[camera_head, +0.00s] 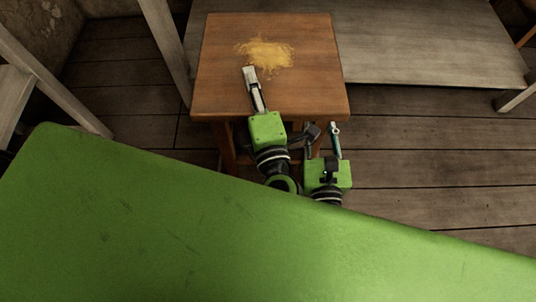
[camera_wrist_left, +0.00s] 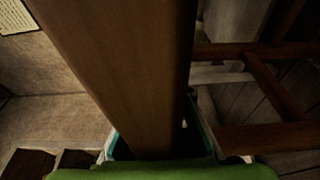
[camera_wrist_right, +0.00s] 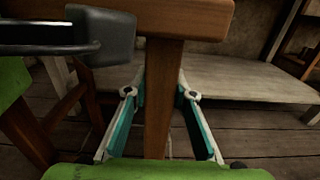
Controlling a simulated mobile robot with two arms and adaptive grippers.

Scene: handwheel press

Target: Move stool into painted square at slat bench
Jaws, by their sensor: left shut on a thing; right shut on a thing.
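The stool (camera_head: 215,65) has a square brown wooden seat with a yellow, powdery-looking patch on top. My left gripper (camera_head: 250,78) is shut on the front of the seat, with one finger lying on top. In the left wrist view the seat (camera_wrist_left: 120,65) stands edge-on between the fingers, with the legs and rungs at the right. My right gripper (camera_head: 323,142) is shut around a front stool leg, seen in the right wrist view (camera_wrist_right: 160,105). The grey slat bench (camera_head: 420,50) is right behind the stool. I see no painted square.
A grey wooden frame (camera_head: 45,75) stands at the left. Bare plank floor (camera_head: 430,150) is open at the right, and more floor shows at the left. A grey post (camera_head: 165,45) of the bench stands close to the stool's left side. My green body fills the foreground.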

